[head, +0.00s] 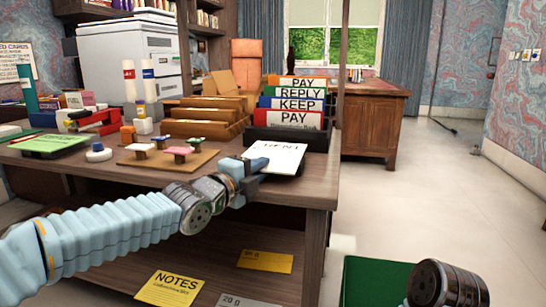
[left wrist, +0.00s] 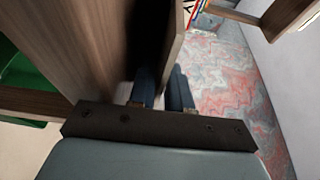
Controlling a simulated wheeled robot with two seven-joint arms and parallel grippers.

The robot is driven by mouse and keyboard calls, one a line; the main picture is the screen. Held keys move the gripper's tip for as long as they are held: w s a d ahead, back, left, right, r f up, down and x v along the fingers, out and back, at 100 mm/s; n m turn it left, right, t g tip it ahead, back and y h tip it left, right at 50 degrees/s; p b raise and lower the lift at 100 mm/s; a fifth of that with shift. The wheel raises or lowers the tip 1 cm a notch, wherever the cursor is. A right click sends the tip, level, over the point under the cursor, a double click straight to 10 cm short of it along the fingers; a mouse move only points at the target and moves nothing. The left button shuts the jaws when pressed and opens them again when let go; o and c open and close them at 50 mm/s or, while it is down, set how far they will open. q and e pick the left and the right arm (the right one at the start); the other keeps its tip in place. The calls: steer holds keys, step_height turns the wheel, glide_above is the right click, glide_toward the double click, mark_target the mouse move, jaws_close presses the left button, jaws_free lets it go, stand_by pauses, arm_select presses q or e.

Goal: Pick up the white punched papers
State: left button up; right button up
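The white punched papers (head: 277,158) show in the head view at the front right corner of the desk, in front of the black file holder. They have dark print on top; the punched holes are too small to see. My left gripper (head: 246,176) is at their left edge. In the left wrist view its two dark blue fingers (left wrist: 163,90) are close together, on either side of a thin shaded sheet (left wrist: 177,45) that looks like the papers. A dark gap lies between sheet and wood.
Yellow notes (head: 170,287) lie on the lower shelf. A green bin (head: 370,280) stands at the lower right. Open floor lies to the right.

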arm_select(q)
jaws_close()
